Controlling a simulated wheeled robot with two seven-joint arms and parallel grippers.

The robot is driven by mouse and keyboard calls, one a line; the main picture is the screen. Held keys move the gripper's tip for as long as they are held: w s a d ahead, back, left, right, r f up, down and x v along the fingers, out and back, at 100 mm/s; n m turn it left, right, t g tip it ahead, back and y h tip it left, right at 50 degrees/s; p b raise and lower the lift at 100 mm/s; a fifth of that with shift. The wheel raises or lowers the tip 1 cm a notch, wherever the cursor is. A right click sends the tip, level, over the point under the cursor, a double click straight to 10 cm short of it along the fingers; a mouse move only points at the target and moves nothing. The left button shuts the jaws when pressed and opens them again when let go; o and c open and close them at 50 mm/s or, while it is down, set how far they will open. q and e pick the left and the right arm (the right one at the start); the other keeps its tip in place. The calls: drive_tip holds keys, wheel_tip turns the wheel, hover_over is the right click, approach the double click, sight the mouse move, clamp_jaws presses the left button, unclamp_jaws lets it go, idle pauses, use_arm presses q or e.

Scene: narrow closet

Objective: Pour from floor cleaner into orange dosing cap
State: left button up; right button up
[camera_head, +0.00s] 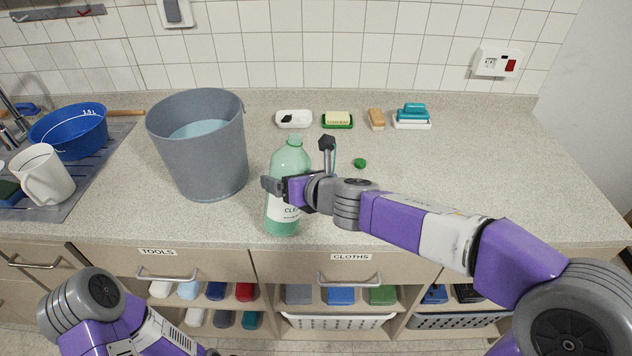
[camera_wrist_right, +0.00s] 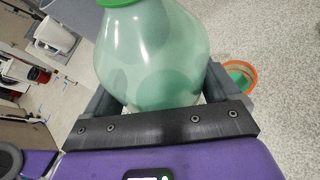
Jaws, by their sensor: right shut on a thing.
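The floor cleaner is a translucent green bottle (camera_head: 283,218) with a white label, standing about upright near the counter's front edge in the head view. My right gripper (camera_head: 285,189) is shut around its middle; the bottle also fills the top of the right wrist view (camera_wrist_right: 150,55). The orange dosing cap (camera_wrist_right: 255,74) sits on the counter to the right of the bottle in the wrist view, with green showing inside it. I cannot make it out in the head view.
A grey bucket (camera_head: 193,165) stands just left of the bottle. A white jug (camera_head: 42,175) and blue basin (camera_head: 70,130) are at left. The counter at right is clear.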

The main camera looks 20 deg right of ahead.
sight(281, 219)
drive_tip(key=shift+a+f+m+g+y+p, duration=0.1)
drive_tip(key=shift+f+m+g+y+p, duration=0.35)
drive_tip(key=shift+m+y+p, duration=0.95)
drive_tip(key=shift+f+m+g+y+p, duration=0.2)
drive_tip(key=shift+f+m+g+p, duration=0.4)
drive_tip(key=shift+p, duration=1.6)
drive_tip(key=shift+s+a+f+m+y+p, duration=0.2)
drive_tip(key=shift+f+m+y+p, duration=0.1)
drive_tip(key=shift+m+p, duration=0.2)
drive_tip(key=shift+s+a+f+m+y+p, duration=0.1)
drive_tip(key=shift+a+f+m+y+p, duration=0.1)
drive_tip(key=shift+f+m+y+p, duration=0.4)
drive_tip(key=shift+s+a+f+m+y+p, duration=0.15)
drive_tip(key=shift+f+m+y+p, duration=0.15)
drive_tip(key=shift+f+m+p, duration=0.35)
idle(2.6)
